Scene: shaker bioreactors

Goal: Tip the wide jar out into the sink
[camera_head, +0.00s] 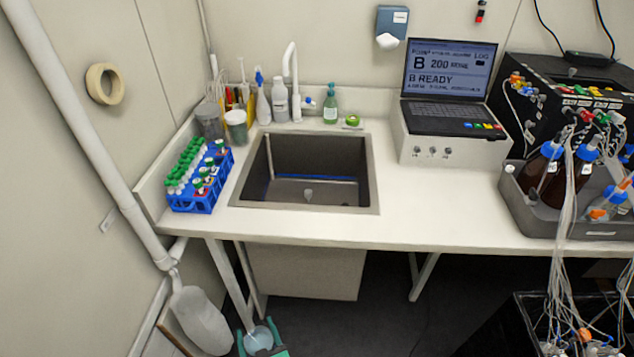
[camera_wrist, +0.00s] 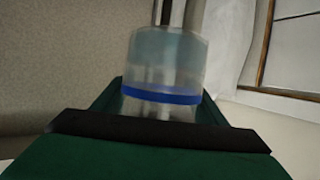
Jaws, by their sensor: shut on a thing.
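The wide jar is clear, with a blue band, and fills the middle of the wrist view (camera_wrist: 165,62). In the head view its pale round body (camera_head: 258,338) shows at the bottom edge, in front of the counter and left of the sink. My green gripper (camera_head: 262,349) is shut on the jar, its fingers on either side in the wrist view (camera_wrist: 163,108). Whether the jar holds liquid is hard to tell. The sink (camera_head: 370,180) is a dark, square basin in the counter, beyond and right of the jar.
A blue rack of green-capped tubes (camera_head: 215,190) stands left of the sink. Bottles (camera_head: 280,100) and a green soap bottle (camera_head: 330,105) stand behind it. A laptop (camera_head: 447,90) on a white box is at right. A jug (camera_head: 200,318) hangs low at left, near the jar.

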